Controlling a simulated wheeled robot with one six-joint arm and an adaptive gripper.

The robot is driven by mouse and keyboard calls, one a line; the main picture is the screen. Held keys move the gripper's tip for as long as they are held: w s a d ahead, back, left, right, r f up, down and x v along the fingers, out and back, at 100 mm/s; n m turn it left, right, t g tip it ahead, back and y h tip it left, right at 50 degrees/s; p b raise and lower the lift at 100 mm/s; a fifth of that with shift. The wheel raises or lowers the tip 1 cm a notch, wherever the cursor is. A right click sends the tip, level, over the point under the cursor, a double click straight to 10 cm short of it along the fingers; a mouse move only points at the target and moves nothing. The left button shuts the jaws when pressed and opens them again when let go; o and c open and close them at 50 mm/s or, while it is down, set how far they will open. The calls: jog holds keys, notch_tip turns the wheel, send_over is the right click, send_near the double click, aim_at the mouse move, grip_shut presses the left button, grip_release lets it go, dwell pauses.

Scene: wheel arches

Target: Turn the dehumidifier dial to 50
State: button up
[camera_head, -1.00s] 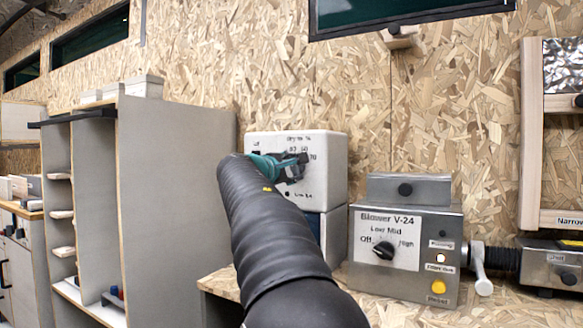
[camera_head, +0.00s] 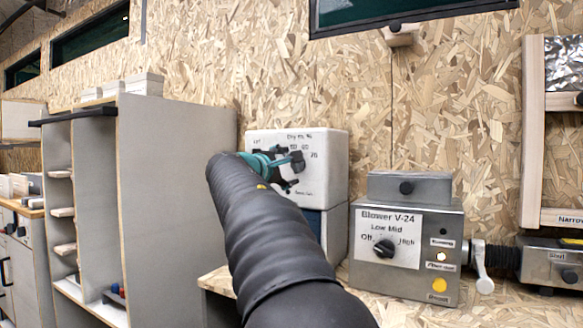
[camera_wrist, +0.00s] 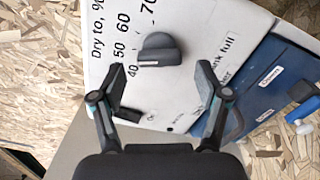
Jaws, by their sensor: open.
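The dehumidifier (camera_head: 335,170) is a white box standing on a blue lower part against the wall. Its dial (camera_wrist: 160,48) is a dark grey knob with a pale pointer line, clear in the wrist view. In the head view my gripper (camera_head: 290,171) is in front of the panel and hides the dial.
A grey Blower V-24 box (camera_head: 405,250) with its own knob stands on the bench to the right. A tall grey shelf unit (camera_head: 170,200) stands close on the left. The chipboard wall (camera_head: 300,70) is behind.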

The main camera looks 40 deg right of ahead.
jog(key=v, duration=0.9)
jog(key=shift+w, duration=0.1)
jog(key=s+a+f+m+y, duration=0.2)
jog(key=a+f+y, duration=0.1)
jog(key=f, duration=0.5)
jog(key=s+a+f+m+g+y, duration=0.1)
jog(key=a+f+y, duration=0.15)
jog(key=f, duration=0.65)
jog(key=s+a+f+m+y, duration=0.2)
jog(key=a+f+y, duration=0.1)
jog(key=f, duration=0.5)
jog(key=s+a+f+m+y, duration=0.1)
jog(key=s+a+f+y, duration=0.3)
jog(key=s+a+f, duration=0.3)
jog(key=s+a+f+m+y, duration=0.2)
jog(key=s+a+f+y, duration=0.2)
jog(key=s+a+f, duration=0.4)
jog(key=s+a, duration=0.2)
jog(key=s, duration=0.4)
jog(key=shift+s+m, duration=0.2)
jog(key=shift+m, duration=0.1)
jog(key=shift+f, duration=0.15)
